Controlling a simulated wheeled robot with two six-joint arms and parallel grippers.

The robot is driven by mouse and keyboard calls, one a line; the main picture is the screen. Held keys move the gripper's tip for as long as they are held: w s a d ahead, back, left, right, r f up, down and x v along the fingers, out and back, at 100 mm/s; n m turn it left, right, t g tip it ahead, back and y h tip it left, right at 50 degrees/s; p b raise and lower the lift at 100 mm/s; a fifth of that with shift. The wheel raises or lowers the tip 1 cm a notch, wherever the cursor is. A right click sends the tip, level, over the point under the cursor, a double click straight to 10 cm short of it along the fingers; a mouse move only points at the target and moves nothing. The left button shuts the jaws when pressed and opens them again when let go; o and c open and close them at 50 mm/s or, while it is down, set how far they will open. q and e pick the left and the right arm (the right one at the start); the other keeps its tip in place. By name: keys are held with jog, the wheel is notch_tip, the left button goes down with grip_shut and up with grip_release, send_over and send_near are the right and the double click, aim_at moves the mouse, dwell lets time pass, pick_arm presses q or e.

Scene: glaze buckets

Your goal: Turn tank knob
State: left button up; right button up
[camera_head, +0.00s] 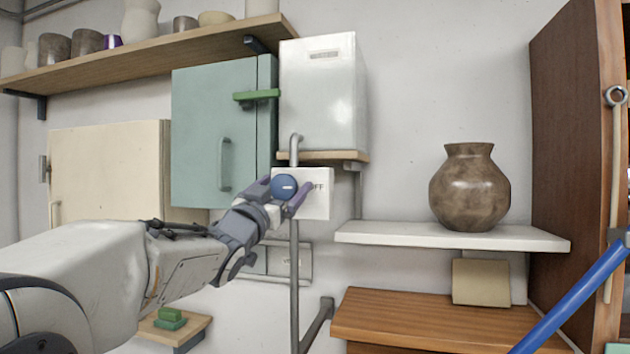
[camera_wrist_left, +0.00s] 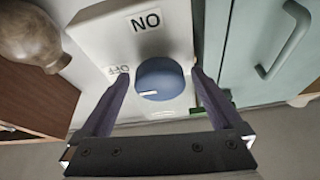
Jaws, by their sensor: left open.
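The round blue knob (camera_head: 284,187) sits on a white switch plate (camera_head: 318,207) below the white tank (camera_head: 322,95). My left gripper (camera_head: 283,193) is open at the plate, with its fingers on either side of the knob. In the left wrist view the knob (camera_wrist_left: 162,77) lies between the two open fingers (camera_wrist_left: 158,85); I cannot tell whether they touch it. The plate there reads ON, upside down at the top, and OFF at the left. The knob's white mark lies on its side towards OFF. My right gripper is not in view.
A grey pipe (camera_head: 294,300) runs down below the plate. A green cabinet (camera_head: 213,140) stands left of the tank. A brown vase (camera_head: 470,190) stands on a white shelf (camera_head: 380,233) to the right. A blue pole (camera_head: 575,298) leans at lower right.

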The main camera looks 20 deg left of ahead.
pick_arm(q)
jog(key=c, duration=1.4)
jog(key=shift+f+m+h+b, duration=0.1)
jog(key=shift+m+h+b, duration=0.35)
jog(key=shift+m, duration=0.45)
jog(key=shift+m+h, duration=0.25)
jog(key=shift+m, duration=0.55)
jog(key=o, duration=1.4)
jog(key=b+v, duration=0.4)
jog(key=v, duration=0.6)
jog(key=shift+s+b, duration=0.2)
jog(key=shift+b, duration=0.15)
